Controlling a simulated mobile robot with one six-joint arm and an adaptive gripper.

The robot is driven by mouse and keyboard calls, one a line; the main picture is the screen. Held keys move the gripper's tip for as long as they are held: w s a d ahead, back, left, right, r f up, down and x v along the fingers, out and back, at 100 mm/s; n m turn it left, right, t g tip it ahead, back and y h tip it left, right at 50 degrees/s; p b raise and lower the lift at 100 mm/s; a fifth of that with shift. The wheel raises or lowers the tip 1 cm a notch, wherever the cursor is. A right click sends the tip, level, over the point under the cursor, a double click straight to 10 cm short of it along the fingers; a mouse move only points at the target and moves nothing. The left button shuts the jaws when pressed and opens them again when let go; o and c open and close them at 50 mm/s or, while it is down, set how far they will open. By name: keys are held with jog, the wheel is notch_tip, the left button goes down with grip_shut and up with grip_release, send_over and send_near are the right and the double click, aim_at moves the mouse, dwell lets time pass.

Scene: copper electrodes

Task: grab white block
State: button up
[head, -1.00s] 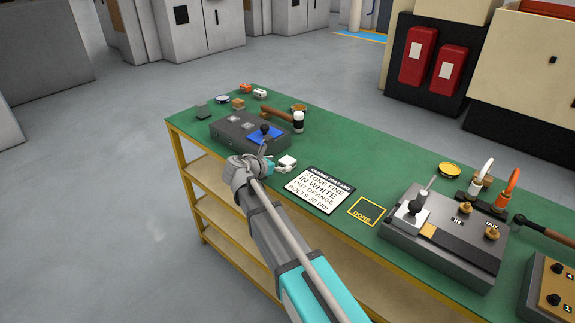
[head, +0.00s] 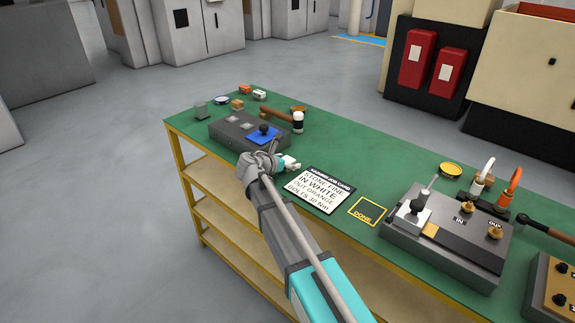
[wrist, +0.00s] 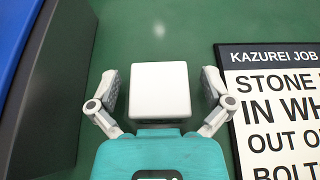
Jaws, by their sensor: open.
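A white block (wrist: 159,90) with a square top sits on the green bench top in the wrist view. My gripper (wrist: 161,82) is open, with one finger on each side of the block. A narrow strip of green shows between each finger and the block, so they look apart. In the head view, my gripper (head: 286,163) is at the bench's near side, between the grey box and the job card, and largely hides the block.
The grey box with a blue pad (head: 263,134) stands close on the left. The job card (head: 316,189) lies close on the right. A DONE square (head: 367,211) and a grey fixture (head: 446,243) are further right. Small parts (head: 238,104) and a mallet (head: 297,122) lie behind.

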jog(key=c, duration=1.2)
jog(key=shift+r, duration=0.2)
jog(key=shift+r+p, duration=0.75)
jog(key=shift+p, duration=0.2)
jog(key=s+a+r+p, duration=0.6)
jog(key=s+r+p, duration=0.1)
jog(key=s+a+r+p, duration=0.2)
jog(key=s+r+p, duration=0.2)
jog(key=shift+a, duration=0.4)
